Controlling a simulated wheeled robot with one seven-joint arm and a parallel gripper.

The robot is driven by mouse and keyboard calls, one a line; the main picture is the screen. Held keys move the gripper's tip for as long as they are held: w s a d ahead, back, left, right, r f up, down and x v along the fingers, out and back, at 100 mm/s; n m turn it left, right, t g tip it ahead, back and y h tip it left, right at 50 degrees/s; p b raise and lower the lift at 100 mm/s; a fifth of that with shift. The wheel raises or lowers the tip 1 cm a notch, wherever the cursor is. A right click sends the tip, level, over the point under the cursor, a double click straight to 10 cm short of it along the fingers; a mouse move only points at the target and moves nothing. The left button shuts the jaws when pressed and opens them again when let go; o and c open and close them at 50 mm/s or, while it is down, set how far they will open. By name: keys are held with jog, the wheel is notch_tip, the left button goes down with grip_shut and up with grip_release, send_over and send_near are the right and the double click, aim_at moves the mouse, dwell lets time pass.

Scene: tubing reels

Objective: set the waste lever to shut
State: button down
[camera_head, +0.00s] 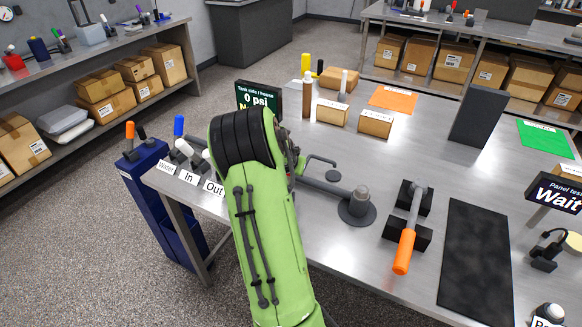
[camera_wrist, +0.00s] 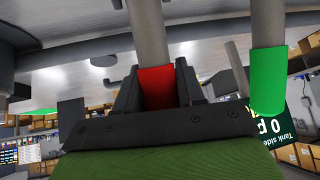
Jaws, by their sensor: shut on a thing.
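In the wrist view, my gripper (camera_wrist: 157,72) is shut on a red-sleeved grey bar (camera_wrist: 157,88), with a dark finger on each side. A second grey bar with a green sleeve (camera_wrist: 267,80) stands to its right, apart from the fingers. In the head view, my green arm hides most of the gripper and what it holds. The Waste label (camera_head: 166,167) stands at the bench's left edge, beside the In label (camera_head: 188,177) and Out label (camera_head: 214,188). I cannot tell from these views whether the held bar is the waste lever, or its setting.
A blue-handled lever (camera_head: 179,126) and pale handles (camera_head: 185,148) stand behind the labels. The tank side sign (camera_head: 259,100) reads 0 psi. A round-based post (camera_head: 357,206) and an orange-handled tool (camera_head: 404,250) lie right of my arm. A blue cabinet (camera_head: 150,185) adjoins the bench.

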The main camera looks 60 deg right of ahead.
jog(key=c, duration=0.8)
grip_release()
jog(key=shift+d, duration=0.1)
jog(key=p+v, duration=0.1)
jog(key=v, duration=1.4)
jog(key=shift+s+a+r, duration=0.15)
jog(key=shift+a+r, duration=0.05)
jog(key=shift+a, duration=0.15)
